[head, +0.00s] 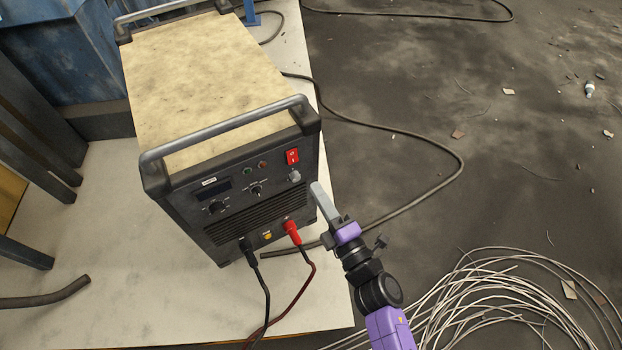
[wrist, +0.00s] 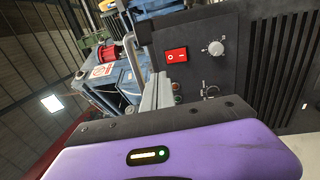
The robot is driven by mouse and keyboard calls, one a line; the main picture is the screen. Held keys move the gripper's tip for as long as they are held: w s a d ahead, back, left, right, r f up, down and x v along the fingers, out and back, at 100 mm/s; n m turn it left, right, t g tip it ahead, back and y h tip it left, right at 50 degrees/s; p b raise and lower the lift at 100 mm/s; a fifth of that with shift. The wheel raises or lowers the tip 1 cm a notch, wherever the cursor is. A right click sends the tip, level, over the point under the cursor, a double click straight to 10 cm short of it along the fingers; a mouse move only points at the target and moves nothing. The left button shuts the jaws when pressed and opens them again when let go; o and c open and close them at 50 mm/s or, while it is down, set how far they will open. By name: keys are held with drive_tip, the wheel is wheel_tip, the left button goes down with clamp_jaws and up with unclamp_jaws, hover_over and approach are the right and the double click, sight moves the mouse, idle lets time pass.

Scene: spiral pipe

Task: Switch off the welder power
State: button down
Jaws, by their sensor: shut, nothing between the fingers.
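The welder (head: 215,85) is a dark box with a worn tan top and grey handles. Its red power rocker switch (head: 292,156) sits at the upper right of the front panel. In the wrist view the switch (wrist: 176,55) shows O and I marks; I cannot tell which side is pressed. My gripper (head: 318,188) is shut and empty, in front of the panel's right edge, below and to the right of the switch. In the wrist view its fingers (wrist: 157,92) point toward the panel beside the switch, apparently apart from it.
A grey knob (head: 294,176) lies just below the switch. Red (head: 291,227) and black (head: 247,246) cable plugs stick out of the lower panel. The welder stands on a pale board (head: 110,240). Coiled wire (head: 490,310) lies on the dark floor at the lower right.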

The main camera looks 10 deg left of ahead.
drive_tip(key=shift+r+v, duration=0.2)
drive_tip(key=shift+v, duration=0.55)
drive_tip(key=shift+r+v, duration=0.2)
drive_tip(key=shift+v, duration=0.6)
drive_tip(key=s+d+r+m+t+h, duration=0.3)
drive_tip(key=s+d+r+m+h, duration=0.3)
drive_tip(key=d+m, duration=0.45)
drive_tip(key=s+d+r+m+g+h, duration=0.1)
drive_tip(key=s+d+m, duration=0.2)
drive_tip(key=s, duration=0.5)
drive_tip(key=s+d+r+m+g+h, duration=0.1)
drive_tip(key=s+d+r+m+h, duration=0.1)
drive_tip(key=s+m, duration=0.4)
drive_tip(key=s+d+r+m+g+h, duration=0.1)
drive_tip(key=s+d+m, duration=0.4)
drive_tip(key=s, duration=0.6)
drive_tip(key=shift+s+r+g+h, duration=0.35)
drive_tip(key=shift+r+g+h, duration=0.05)
drive_tip(key=shift+r+g, duration=0.25)
